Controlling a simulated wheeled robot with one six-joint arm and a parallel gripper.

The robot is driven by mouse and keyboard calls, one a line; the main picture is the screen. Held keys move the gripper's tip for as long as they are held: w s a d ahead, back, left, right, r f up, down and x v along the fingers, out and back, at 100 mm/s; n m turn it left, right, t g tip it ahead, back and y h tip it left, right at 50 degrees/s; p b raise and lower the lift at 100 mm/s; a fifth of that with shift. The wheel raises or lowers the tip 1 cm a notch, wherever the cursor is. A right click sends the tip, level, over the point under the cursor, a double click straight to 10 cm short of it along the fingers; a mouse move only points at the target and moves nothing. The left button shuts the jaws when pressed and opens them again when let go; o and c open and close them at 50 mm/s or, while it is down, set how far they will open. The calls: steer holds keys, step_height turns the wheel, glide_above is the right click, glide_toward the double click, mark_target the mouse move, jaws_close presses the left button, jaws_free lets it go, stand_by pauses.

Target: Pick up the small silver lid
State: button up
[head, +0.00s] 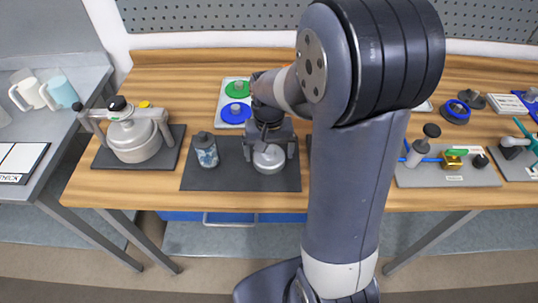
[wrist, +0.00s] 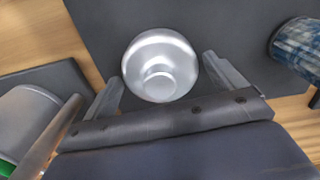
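The small silver lid (head: 269,160) is a shiny round dome with a knob, and it rests on a dark grey mat (head: 225,178) on the wooden workbench. In the wrist view the lid (wrist: 160,52) shows from above, near the middle. My gripper (head: 270,150) is over it, pointing down. In the wrist view my gripper (wrist: 163,72) is open, with one finger on each side of the lid and a visible gap at both sides. I see no contact with the lid.
A jar with blue contents (head: 205,150) stands on the same mat, left of my gripper. A white tray with green and blue lids (head: 236,113) lies behind. A drum agitator (head: 134,136) stands farther left. My arm hides the bench's middle right.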

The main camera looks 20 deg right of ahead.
steer(key=c, duration=1.1)
